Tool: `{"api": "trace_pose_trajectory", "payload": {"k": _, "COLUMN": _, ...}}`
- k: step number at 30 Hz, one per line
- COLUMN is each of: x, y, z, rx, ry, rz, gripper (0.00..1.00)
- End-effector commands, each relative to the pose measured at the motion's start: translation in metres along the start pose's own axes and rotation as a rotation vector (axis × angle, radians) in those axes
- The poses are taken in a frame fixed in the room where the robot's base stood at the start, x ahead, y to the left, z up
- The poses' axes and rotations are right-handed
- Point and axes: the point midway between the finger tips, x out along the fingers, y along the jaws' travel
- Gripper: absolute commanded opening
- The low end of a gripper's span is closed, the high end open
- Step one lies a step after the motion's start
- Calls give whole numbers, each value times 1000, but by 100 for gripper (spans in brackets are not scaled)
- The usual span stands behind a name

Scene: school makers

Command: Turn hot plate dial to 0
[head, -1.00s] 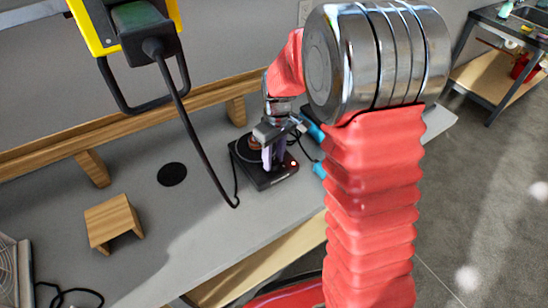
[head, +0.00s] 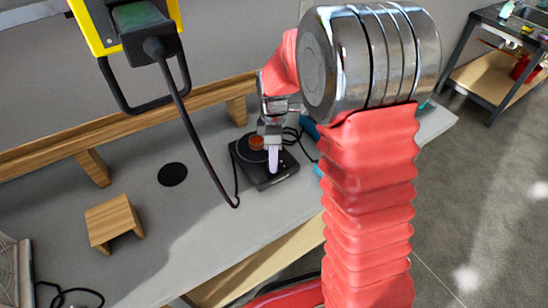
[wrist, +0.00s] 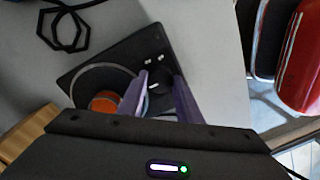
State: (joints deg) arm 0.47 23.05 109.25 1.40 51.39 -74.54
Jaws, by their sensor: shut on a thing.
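The hot plate (head: 284,178) is a black box on the grey bench in the head view, and it also shows in the wrist view (wrist: 85,68). A round orange-brown item (head: 257,142) sits on its heating disc, also visible in the wrist view (wrist: 105,102). My gripper (head: 273,161) is over the front of the hot plate, pointing down. In the wrist view its pale purple fingers (wrist: 160,90) are on either side of the dial (wrist: 154,87), shut on it. A white mark shows on the dial. Its setting is too small to read.
A wooden block stand (head: 112,222) and a black round bench grommet (head: 172,174) lie to the left. A wooden rail (head: 135,122) runs along the back. A yellow-framed device with a hanging black cable (head: 185,115) is in front.

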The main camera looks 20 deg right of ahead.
Motion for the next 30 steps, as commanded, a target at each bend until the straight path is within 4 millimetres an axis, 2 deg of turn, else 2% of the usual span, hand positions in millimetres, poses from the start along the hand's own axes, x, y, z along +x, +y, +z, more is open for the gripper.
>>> {"api": "trace_pose_trajectory", "payload": {"k": 15, "x": 0, "y": 1, "z": 0, "rx": -28, "ry": -2, "rz": 2, "gripper": 9}}
{"api": "trace_pose_trajectory", "payload": {"k": 16, "x": 0, "y": 1, "z": 0, "rx": -28, "ry": -2, "rz": 2, "gripper": 33}}
{"api": "trace_pose_trajectory", "payload": {"k": 23, "x": 0, "y": 0, "z": 0, "rx": -27, "ry": -2, "rz": 2, "gripper": 49}}
{"api": "trace_pose_trajectory", "payload": {"k": 30, "x": 0, "y": 1, "z": 0, "rx": -26, "ry": -2, "rz": 3, "gripper": 50}}
